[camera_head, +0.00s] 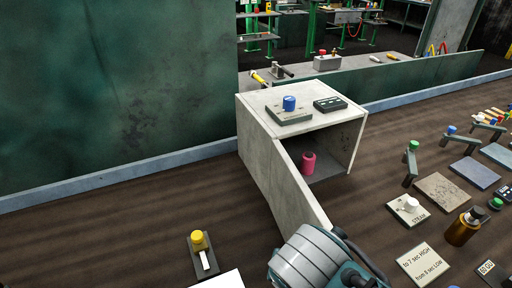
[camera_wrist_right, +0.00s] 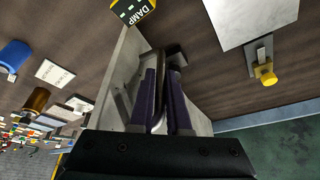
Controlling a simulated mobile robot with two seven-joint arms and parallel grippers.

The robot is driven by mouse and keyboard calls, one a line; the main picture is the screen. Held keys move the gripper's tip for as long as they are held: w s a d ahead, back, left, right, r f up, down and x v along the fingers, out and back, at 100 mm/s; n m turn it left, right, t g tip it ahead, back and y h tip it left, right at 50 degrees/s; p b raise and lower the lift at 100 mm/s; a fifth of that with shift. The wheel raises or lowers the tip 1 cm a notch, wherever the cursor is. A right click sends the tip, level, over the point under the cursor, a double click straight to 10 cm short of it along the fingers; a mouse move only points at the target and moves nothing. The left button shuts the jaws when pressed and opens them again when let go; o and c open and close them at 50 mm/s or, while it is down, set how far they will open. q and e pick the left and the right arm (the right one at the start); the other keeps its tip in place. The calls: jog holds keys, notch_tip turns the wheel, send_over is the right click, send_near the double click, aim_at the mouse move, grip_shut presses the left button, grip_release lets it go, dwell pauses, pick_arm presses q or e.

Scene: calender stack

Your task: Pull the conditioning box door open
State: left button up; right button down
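The conditioning box (camera_head: 300,95) is a pale box on the dark bench, with its front open. Its door (camera_head: 290,190) stands swung out from the box's left front edge towards me; the door also shows in the right wrist view (camera_wrist_right: 126,62). A pink spool-like item (camera_head: 308,162) is visible inside. My right arm covers the door's near end in the head view, hiding the gripper there. In the right wrist view my right gripper (camera_wrist_right: 162,78) has its purple-padded fingers closed on both sides of the metal door handle (camera_wrist_right: 159,110). My left gripper is not in view.
A blue-knobbed unit (camera_head: 289,110) and a dark device (camera_head: 330,104) sit on top of the box. A yellow-knobbed switch (camera_head: 202,252) stands left of the door. Plates, levers and a brown bottle (camera_head: 465,228) crowd the right. The bench left of the box is mostly clear.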

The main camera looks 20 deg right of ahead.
jog(key=c, duration=1.2)
grip_release()
jog(key=shift+o, duration=0.2)
jog(key=p+v, duration=0.2)
jog(key=v, duration=0.7)
jog(key=shift+r, duration=0.4)
jog(key=shift+s+a, duration=0.1)
jog(key=s+d+r+n+y, duration=0.3)
jog(key=s+d+r+n, duration=0.2)
jog(key=s+r+n, duration=0.45)
notch_tip(320, 180, up, 24)
jog(key=p, duration=2.5)
jog(key=shift+p, duration=0.35)
